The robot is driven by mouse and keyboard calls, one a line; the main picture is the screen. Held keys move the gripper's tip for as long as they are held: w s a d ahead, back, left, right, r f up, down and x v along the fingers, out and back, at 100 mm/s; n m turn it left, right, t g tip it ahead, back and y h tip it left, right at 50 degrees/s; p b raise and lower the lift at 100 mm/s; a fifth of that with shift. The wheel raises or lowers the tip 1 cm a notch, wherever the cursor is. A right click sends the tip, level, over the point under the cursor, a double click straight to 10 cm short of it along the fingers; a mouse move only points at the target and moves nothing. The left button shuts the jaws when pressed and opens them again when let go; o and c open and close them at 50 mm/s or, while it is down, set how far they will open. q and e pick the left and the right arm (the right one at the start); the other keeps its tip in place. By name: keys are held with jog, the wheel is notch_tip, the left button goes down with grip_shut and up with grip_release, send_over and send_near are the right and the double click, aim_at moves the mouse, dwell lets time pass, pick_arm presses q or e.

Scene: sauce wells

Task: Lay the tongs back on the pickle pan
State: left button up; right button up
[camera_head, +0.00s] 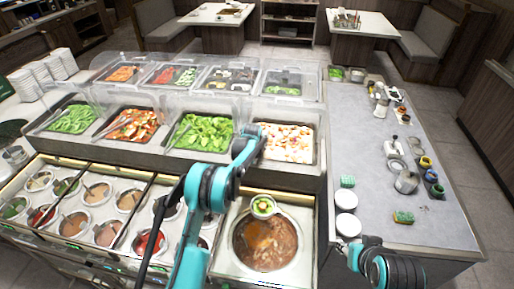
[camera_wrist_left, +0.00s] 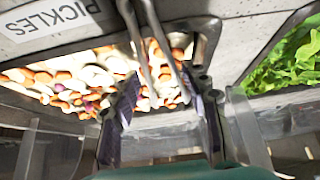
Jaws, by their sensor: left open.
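The pickle pan (camera_head: 289,143) sits at the right end of the raised row and holds pale and orange pieces. In the left wrist view its contents (camera_wrist_left: 70,82) show beside a PICKLES label (camera_wrist_left: 55,17). The grey metal tongs (camera_wrist_left: 154,50) reach over the pan from its edge, with their arms between my left fingers in that view. My left gripper (camera_wrist_left: 163,88) is open there; whether it touches the tongs I cannot tell. In the head view my left gripper (camera_head: 252,142) is at the pan's left edge. My right gripper (camera_head: 352,250) shows at lower right, its fingers unclear.
A pan of green leaves (camera_head: 203,132) is left of the pickle pan. A clear guard (camera_head: 215,98) stands behind the row. A soup pot (camera_head: 265,244) and ladle are in front. The grey counter (camera_head: 365,130) at right has bare space.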

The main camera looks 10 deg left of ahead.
pick_arm(q)
jog(key=s+a+f+v, duration=0.1)
jog(key=s+v, duration=0.1)
jog(key=v, duration=2.3)
jog(key=s+r, duration=0.5)
jog(key=s, duration=0.8)
jog(key=s+f, duration=0.2)
jog(key=s, duration=0.9)
jog(key=s+a+f, duration=0.1)
jog(key=s+f, duration=0.2)
jog(key=s, duration=0.9)
jog(key=shift+a+f+m, duration=0.15)
jog(key=shift+f+m, duration=0.05)
jog(key=shift+m, duration=0.1)
pick_arm(e)
jog(key=shift+r, duration=0.1)
pick_arm(q)
jog(key=shift+b, duration=0.3)
notch_tip(320, 180, down, 22)
jog(key=b, duration=2.2)
pick_arm(e)
notch_tip(320, 180, down, 22)
pick_arm(q)
jog(key=shift+f, duration=0.1)
